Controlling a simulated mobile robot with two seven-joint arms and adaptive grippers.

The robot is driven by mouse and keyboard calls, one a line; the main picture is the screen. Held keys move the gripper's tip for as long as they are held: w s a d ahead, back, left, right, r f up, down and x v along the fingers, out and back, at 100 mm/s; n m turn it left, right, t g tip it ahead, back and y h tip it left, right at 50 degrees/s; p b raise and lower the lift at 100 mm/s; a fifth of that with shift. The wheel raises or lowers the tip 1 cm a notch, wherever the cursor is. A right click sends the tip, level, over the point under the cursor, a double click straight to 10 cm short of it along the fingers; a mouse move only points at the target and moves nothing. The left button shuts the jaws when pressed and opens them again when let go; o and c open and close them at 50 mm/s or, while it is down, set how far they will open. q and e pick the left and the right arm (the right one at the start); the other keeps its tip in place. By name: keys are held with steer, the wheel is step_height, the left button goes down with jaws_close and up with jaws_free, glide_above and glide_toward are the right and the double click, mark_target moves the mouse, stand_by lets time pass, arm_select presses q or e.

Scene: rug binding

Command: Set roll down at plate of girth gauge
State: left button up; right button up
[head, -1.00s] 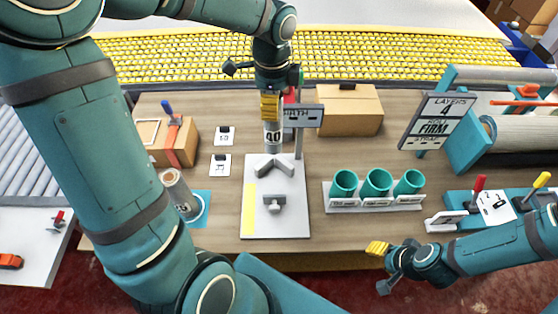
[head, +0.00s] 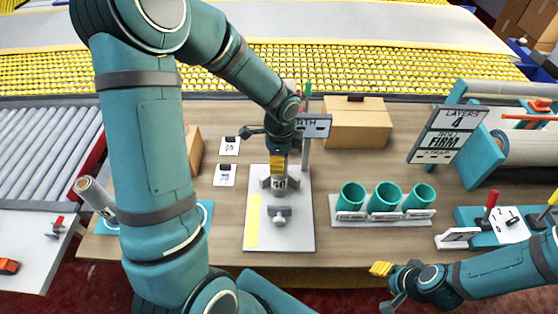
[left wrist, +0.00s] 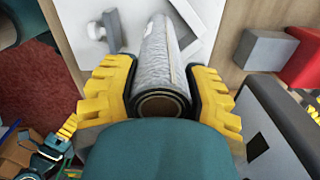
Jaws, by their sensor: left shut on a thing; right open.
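My left gripper (head: 279,165) is shut on a grey roll (head: 280,183), held over the back part of the girth gauge's pale plate (head: 295,240). The roll's lower end is between the arms of the grey V-shaped block (head: 265,183); I cannot tell whether it touches the plate. In the left wrist view, the roll (left wrist: 165,55) lies between the yellow fingers of the left gripper (left wrist: 160,100), its near end open. The gauge's sign (head: 315,126) is partly hidden by my left gripper. My right gripper (head: 381,279) is open and empty, off the table's front edge.
Another roll (head: 95,195) stands at the table's left, on a blue pad (head: 205,216) partly hidden by my left arm. Three teal cups (head: 385,197) stand in a rack right of the plate. A cardboard box (head: 357,125) is behind.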

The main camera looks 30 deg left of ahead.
arm_select(q)
steer(key=shift+f, duration=0.25)
steer(key=shift+f, duration=0.2)
steer(key=o, duration=1)
steer(key=shift+o, duration=0.2)
steer(key=shift+r, duration=0.2)
step_height(320, 180, up, 12)
steer(key=shift+d+r+p, duration=0.1)
steer(key=shift+p, duration=0.9)
